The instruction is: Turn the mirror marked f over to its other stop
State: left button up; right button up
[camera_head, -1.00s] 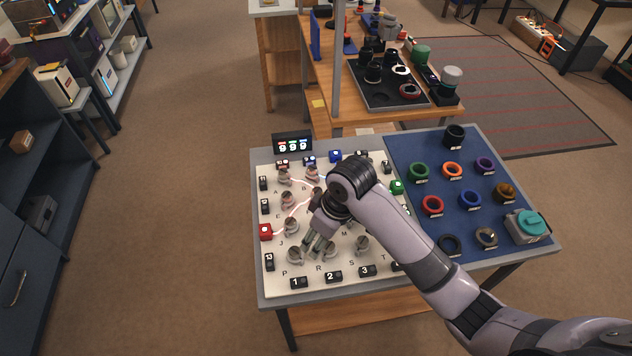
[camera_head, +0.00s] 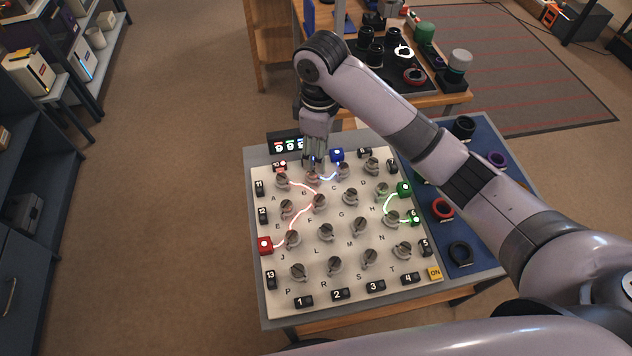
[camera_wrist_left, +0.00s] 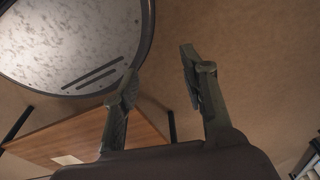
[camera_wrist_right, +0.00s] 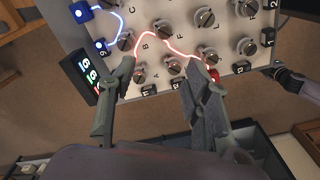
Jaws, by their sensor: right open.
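The mirror marked F (camera_head: 320,202) is a small grey round post with a slanted plate, in the second column and second row of the white board (camera_head: 262,292). The letter F is printed below it, and a red light line bends at it. It also shows in the right wrist view (camera_wrist_right: 166,32). My right gripper (camera_head: 313,163) is open and points down at the board's back edge, beyond the mirror and apart from it; its fingers partly cover the mirror marked B. My left gripper (camera_wrist_left: 160,75) shows only in its own wrist view, open and empty.
Several similar mirrors stand close around, such as those of E (camera_head: 287,208) and G (camera_head: 350,197). A lit display (camera_head: 284,142) and a blue block (camera_head: 337,155) stand by the right gripper. A blue mat with coloured rings (camera_head: 442,209) lies to the right.

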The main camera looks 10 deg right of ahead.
aim_at(319, 197)
jog(key=f, duration=0.5)
jog(key=f+p, duration=0.1)
jog(key=f, duration=0.4)
jog(key=s+f, duration=0.1)
jog(key=f, duration=0.4)
jog(key=shift+f+p, duration=0.15)
jog(key=shift+p, duration=0.15)
jog(key=shift+f, duration=0.7)
pick_arm(q)
jog(key=shift+s+a+r, duration=0.1)
jog(key=shift+s+r, duration=0.25)
jog(key=shift+s, duration=0.5)
jog(key=shift+s+r, duration=0.35)
jog(key=shift+s, duration=0.5)
pick_arm(e)
grip_shut()
